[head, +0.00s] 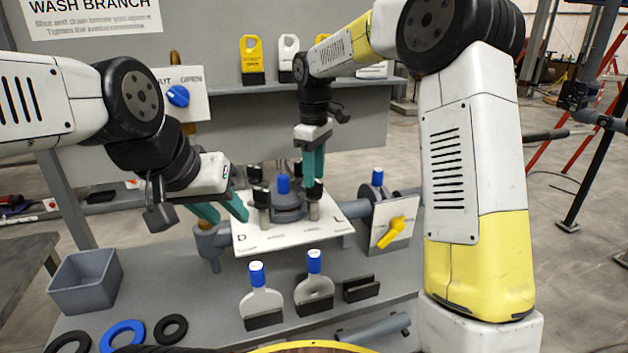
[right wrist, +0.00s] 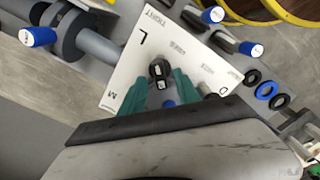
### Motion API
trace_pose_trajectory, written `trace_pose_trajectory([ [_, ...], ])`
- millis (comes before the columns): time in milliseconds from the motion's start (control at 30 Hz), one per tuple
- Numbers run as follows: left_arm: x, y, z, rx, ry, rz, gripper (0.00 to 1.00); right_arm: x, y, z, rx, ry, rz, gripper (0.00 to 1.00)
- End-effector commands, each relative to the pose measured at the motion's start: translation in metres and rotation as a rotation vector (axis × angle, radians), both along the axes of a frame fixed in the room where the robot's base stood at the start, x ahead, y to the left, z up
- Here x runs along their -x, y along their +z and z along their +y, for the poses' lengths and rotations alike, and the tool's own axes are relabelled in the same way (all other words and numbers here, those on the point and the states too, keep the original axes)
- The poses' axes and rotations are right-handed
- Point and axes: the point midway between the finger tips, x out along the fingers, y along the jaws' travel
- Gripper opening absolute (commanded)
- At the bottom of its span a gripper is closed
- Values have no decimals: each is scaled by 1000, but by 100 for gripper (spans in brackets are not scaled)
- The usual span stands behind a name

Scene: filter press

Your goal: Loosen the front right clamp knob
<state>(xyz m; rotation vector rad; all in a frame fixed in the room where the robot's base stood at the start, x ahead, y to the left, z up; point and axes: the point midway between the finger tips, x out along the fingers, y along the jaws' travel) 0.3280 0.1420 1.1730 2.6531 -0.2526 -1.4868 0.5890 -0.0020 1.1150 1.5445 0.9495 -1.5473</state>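The white press plate (head: 290,240) carries several black clamp knobs on metal posts around a grey hub with a blue-topped handle (head: 283,184). My right gripper (head: 314,178) points down at the front right clamp knob (right wrist: 159,74), which it mostly hides in the head view. In the right wrist view the knob lies between the teal fingertips (right wrist: 160,84), with gaps on both sides. My left gripper (head: 226,213) is open and empty at the plate's left edge, its right finger close to the front left clamp knob (head: 262,197).
Two blue-topped scrapers (head: 258,295) and a dark block (head: 361,288) lie in front of the plate. A yellow valve handle (head: 392,232) is on the right. A grey bin (head: 86,280) and rings, one blue (head: 122,336), are at the left. A shelf (head: 300,86) runs behind.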

Motion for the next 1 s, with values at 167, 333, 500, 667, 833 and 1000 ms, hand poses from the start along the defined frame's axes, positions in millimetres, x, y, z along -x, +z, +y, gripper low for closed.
trace_pose_trajectory([
  [167, 0, 0, 0, 0, 0, 0, 36, 0, -22, 0, 0, -2, 1, 38],
  [333, 0, 0, 0, 0, 0, 0, 36, 0, -28, 0, -1, -2, 0, 38],
  [500, 0, 0, 0, 0, 0, 0, 36, 0, -28, 0, 0, -2, -1, 38],
  [667, 0, 0, 0, 0, 0, 0, 36, 0, -28, 0, 0, -2, -1, 13],
  [833, 0, 0, 0, 0, 0, 0, 36, 0, -28, 0, 0, -2, -1, 0],
  [1000, 0, 0, 0, 0, 0, 0, 36, 0, -28, 0, 0, -8, -1, 0],
])
